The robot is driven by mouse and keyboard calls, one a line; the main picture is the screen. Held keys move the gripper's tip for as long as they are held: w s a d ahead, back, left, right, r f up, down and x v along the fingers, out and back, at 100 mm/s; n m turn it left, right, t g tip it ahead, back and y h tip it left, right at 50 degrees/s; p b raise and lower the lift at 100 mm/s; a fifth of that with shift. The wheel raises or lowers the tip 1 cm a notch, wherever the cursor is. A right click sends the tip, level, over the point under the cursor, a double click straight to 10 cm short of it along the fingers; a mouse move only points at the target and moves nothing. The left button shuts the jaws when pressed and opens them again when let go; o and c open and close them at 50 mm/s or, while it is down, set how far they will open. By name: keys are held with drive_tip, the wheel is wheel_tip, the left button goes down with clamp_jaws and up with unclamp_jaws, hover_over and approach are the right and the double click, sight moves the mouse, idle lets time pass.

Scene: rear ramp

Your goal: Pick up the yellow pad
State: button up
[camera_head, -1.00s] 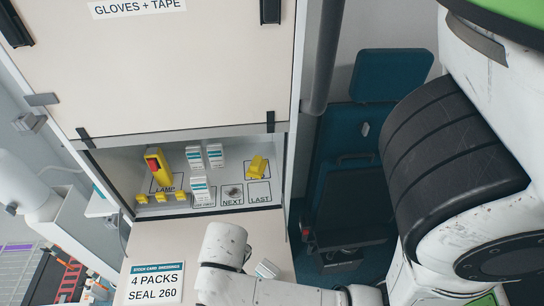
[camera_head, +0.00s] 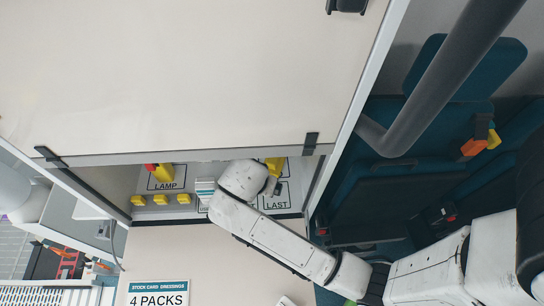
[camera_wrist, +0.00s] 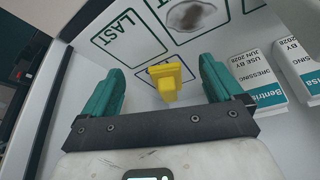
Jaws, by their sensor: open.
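The yellow pad (camera_wrist: 168,82) is a small blocky yellow piece with a narrower part jutting toward the camera. It stands on the white shelf floor near the LAST square. In the wrist view it lies between the two teal fingers of my gripper (camera_wrist: 160,80), with clear gaps on both sides. The gripper is open and holds nothing. In the head view the pad (camera_head: 274,164) shows at the shelf's right side, partly hidden by the end of my arm. My arm hides most of the gripper there.
White dressing packs (camera_wrist: 260,75) stand right of the gripper in the wrist view. A yellow lamp (camera_head: 164,173) and several small yellow blocks (camera_head: 160,199) are at the shelf's left. A raised panel (camera_head: 190,80) overhangs the opening. A dark round patch (camera_wrist: 197,15) lies on the shelf.

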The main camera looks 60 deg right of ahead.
sight(271, 163)
drive_tip(key=d, duration=0.2)
drive_tip(key=w+d, duration=0.1)
drive_tip(key=d, duration=0.1)
drive_tip(key=w+d+p, duration=0.1)
drive_tip(key=d, duration=0.2)
drive_tip(key=x, duration=0.5)
drive_tip(key=shift+w+d, duration=0.1)
drive_tip(key=shift+d, duration=0.15)
drive_tip(key=c, duration=1.2)
